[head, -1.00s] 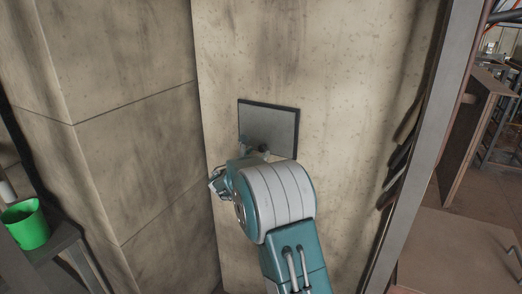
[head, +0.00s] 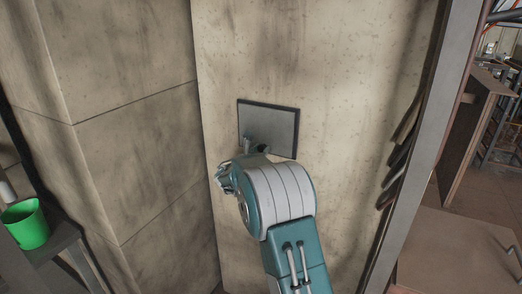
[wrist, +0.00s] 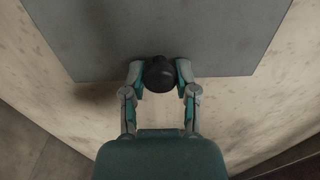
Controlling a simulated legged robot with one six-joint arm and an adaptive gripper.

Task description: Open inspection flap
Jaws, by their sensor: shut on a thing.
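The inspection flap (head: 270,124) is a grey square plate with a dark edge, set in the concrete wall. It looks shut in the head view. In the wrist view the flap (wrist: 160,30) fills the upper part, and a round black knob (wrist: 159,74) stands out near its lower edge. My gripper (wrist: 160,78) is shut on the knob, one finger on each side of it. In the head view my arm hides the lower left of the flap and most of my gripper (head: 252,147).
The concrete wall (head: 330,60) surrounds the flap, and another wall (head: 130,80) meets it at a corner on the left. A green cup (head: 26,224) stands on a grey surface at far left. A metal post (head: 425,130) and brown panels (head: 465,250) are on the right.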

